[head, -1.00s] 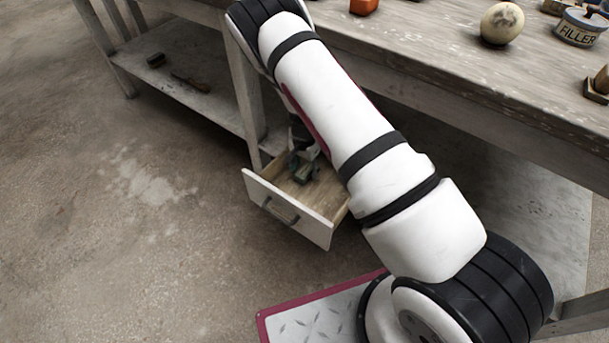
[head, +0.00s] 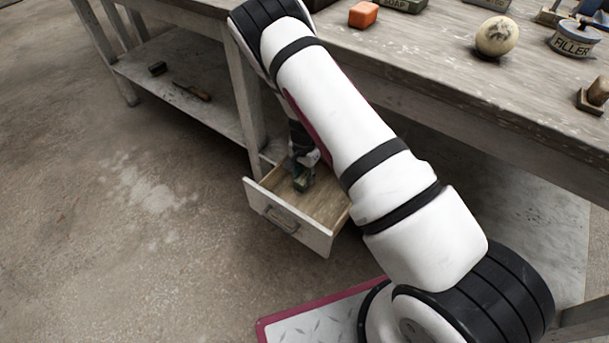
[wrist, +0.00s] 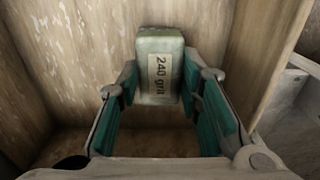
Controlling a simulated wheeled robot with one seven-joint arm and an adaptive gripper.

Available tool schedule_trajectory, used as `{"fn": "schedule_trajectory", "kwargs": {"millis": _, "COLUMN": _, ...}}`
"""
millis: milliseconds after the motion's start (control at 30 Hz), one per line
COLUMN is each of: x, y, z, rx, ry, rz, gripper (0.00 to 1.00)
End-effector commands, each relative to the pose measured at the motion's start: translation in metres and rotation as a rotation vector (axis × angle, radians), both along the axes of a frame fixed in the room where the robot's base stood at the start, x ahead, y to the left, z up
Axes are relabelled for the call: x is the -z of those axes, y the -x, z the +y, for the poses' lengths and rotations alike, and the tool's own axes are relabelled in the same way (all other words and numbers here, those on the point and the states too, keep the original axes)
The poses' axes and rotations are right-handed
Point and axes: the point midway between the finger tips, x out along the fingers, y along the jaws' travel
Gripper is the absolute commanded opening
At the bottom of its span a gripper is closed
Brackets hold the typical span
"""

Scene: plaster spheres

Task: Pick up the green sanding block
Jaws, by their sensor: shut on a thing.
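The green sanding block (wrist: 160,44) is a pale green block with a "240 grit" label, seen between my fingertips in the wrist view. My gripper (wrist: 161,82) is shut on it, with one teal-padded finger on each side. In the head view my gripper (head: 302,178) is inside the open drawer (head: 290,228), partly hidden behind my arm. The block is hard to make out there, and I cannot tell whether it is clear of the drawer floor.
The drawer's wooden walls stand close around my gripper. The workbench top (head: 430,75) above holds an orange block (head: 363,14), a pale sphere (head: 496,37) and a filler tin (head: 574,38). A low shelf (head: 190,95) with small tools is at left; the floor in front is clear.

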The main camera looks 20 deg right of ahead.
Motion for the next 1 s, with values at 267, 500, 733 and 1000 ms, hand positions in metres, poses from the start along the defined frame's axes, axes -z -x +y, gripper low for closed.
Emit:
{"fn": "schedule_trajectory", "kwargs": {"millis": 267, "x": -0.017, "y": 0.022, "z": 0.031, "rx": -0.002, "ry": -0.001, "rz": -0.002, "gripper": 0.05}}
{"fn": "schedule_trajectory", "kwargs": {"millis": 500, "x": -0.075, "y": 0.022, "z": 0.032, "rx": -0.004, "ry": -0.002, "rz": -0.001, "gripper": 0.05}}
{"fn": "schedule_trajectory", "kwargs": {"millis": 733, "x": -0.119, "y": 0.022, "z": 0.031, "rx": -0.002, "ry": -0.002, "rz": 0.001, "gripper": 0.05}}
{"fn": "schedule_trajectory", "kwargs": {"millis": 1000, "x": -0.137, "y": 0.023, "z": 0.031, "rx": -0.002, "ry": -0.001, "rz": 0.002, "gripper": 0.05}}
